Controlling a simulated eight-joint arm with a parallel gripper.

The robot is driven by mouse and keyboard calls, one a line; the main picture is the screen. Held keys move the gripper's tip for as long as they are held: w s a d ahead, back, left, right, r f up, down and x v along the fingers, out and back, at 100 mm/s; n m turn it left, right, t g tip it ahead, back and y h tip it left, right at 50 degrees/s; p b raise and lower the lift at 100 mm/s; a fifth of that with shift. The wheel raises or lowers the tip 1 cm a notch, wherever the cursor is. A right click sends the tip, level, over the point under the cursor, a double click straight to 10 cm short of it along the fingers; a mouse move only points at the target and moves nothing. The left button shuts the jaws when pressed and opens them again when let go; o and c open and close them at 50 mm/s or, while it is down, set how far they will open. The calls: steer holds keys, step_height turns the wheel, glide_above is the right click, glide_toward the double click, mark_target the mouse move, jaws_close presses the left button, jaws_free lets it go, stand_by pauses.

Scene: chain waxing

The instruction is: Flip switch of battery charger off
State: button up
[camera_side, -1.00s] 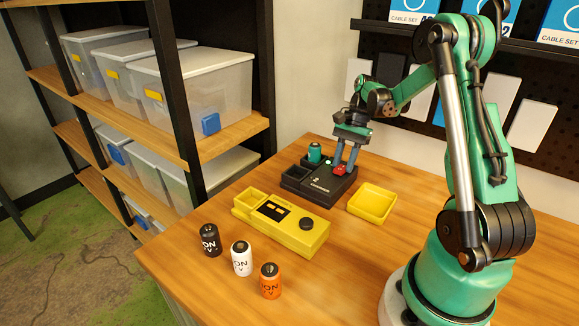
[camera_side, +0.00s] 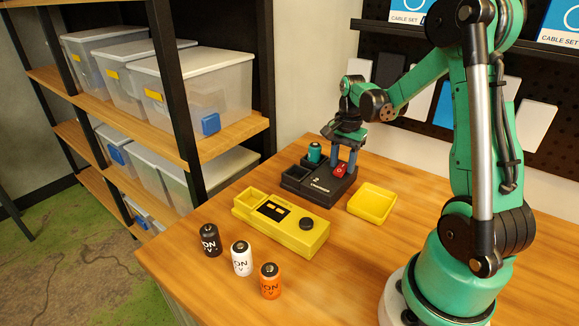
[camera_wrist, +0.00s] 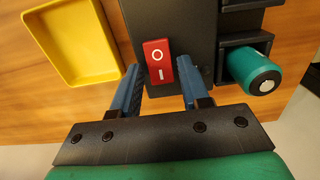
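The battery charger (camera_side: 318,186) is a black box on the table with a teal battery (camera_side: 314,152) in one bay. Its red rocker switch (camera_side: 339,171) shows in the wrist view (camera_wrist: 158,61) with an O above an I. Which side is pressed down is hard to tell. My gripper (camera_wrist: 157,66) is open. Its two blue-grey fingers straddle the switch, one on each side, with gaps between them and it. In the side view my gripper (camera_side: 344,168) points down over the charger's switch end. The teal battery also shows in the wrist view (camera_wrist: 255,75).
A yellow tray (camera_side: 372,203) sits right of the charger. A yellow device (camera_side: 282,223) with a black knob lies in front. Black (camera_side: 210,240), white (camera_side: 241,259) and orange (camera_side: 270,281) batteries stand near the front edge. A shelf with bins is at left.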

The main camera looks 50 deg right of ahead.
mark_target(342, 166)
steer(key=shift+o, duration=0.9)
steer(key=shift+d+r, duration=0.1)
steer(key=shift+r, duration=2.7)
